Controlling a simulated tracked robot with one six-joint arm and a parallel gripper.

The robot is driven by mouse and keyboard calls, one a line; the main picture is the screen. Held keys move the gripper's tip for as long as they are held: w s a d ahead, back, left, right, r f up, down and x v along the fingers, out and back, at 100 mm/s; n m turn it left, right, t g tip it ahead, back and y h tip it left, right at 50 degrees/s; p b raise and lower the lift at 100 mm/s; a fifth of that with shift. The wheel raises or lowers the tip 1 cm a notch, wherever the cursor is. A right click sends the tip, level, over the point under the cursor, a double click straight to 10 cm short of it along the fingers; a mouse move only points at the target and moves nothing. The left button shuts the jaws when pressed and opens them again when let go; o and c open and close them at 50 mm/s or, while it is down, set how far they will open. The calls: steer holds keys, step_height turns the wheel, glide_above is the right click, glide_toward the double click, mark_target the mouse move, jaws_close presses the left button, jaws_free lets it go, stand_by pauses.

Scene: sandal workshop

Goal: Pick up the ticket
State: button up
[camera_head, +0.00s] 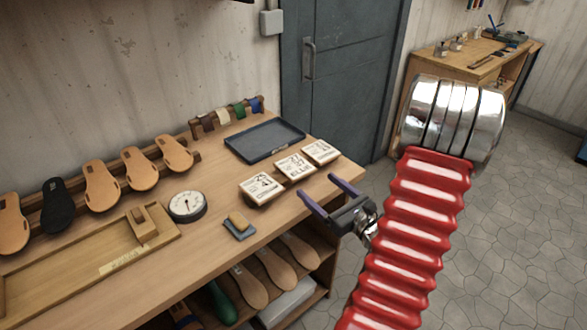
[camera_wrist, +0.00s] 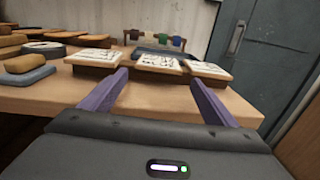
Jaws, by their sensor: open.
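Three white printed cards, which look like the tickets, rest on small wooden blocks near the right end of the workbench. The left ticket (camera_head: 261,186), the middle ticket (camera_head: 295,166) and the right ticket (camera_head: 321,151) form a slanting row. The wrist view shows the left ticket (camera_wrist: 94,56), middle ticket (camera_wrist: 159,64) and right ticket (camera_wrist: 207,70) ahead of the fingers. Which one the task means I cannot tell. My gripper (camera_head: 327,198) is open and empty at the bench's front edge, apart from the tickets. In the wrist view, my gripper (camera_wrist: 153,95) points towards the middle ticket.
A dark tray (camera_head: 264,141) lies behind the tickets. A round dial gauge (camera_head: 187,206) and a blue block with a tan piece (camera_head: 239,227) lie to the left. The workbench (camera_head: 215,240) has a shelf of shoe lasts below. A grey door (camera_head: 340,70) stands behind.

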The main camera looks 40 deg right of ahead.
mark_target(309, 188)
stand_by(0.3)
steer(key=shift+w, duration=2.65)
steer(key=shift+c, duration=0.4)
steer(key=c, duration=0.7)
